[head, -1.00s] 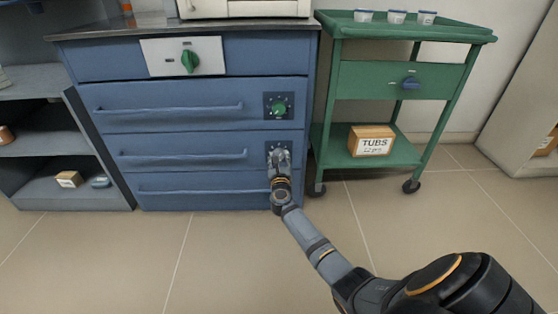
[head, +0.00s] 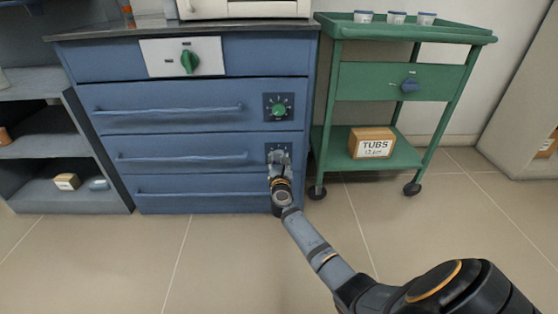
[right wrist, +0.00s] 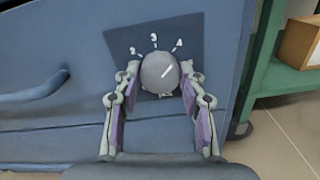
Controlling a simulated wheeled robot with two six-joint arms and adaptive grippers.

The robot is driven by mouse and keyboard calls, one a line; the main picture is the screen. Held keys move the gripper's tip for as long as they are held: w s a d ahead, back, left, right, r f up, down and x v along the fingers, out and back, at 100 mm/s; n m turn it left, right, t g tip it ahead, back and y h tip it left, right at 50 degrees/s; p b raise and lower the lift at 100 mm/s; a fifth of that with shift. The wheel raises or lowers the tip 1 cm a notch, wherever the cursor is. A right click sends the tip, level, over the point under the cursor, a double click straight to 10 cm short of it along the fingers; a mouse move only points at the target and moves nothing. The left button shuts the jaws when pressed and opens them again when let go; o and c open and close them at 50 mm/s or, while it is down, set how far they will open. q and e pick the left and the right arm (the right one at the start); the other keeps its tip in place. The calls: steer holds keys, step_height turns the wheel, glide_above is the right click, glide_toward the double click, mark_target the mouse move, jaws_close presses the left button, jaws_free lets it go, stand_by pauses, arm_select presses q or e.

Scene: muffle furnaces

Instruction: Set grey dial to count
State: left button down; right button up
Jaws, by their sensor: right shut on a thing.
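The grey dial (right wrist: 158,71) sits on a dark square plate (right wrist: 192,27) on the blue drawer front. The numbers 2, 3 and 4 show around its upper side; its lower side is partly hidden. My right gripper (right wrist: 161,83) is shut on the dial, one finger on each side. My left gripper is not in view.
A green dial (head: 279,110) on its own plate sits just above, and a larger green knob (head: 189,62) is at upper left. Drawer handles (head: 182,160) stick out to the left. A green trolley (head: 403,80) with a box marked TUBS (head: 371,143) stands at right.

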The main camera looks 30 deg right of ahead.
steer(key=o, duration=1.1)
steer(key=shift+o, duration=0.2)
steer(key=shift+s, duration=0.1)
steer(key=v, duration=1.2)
steer(key=shift+f, duration=0.1)
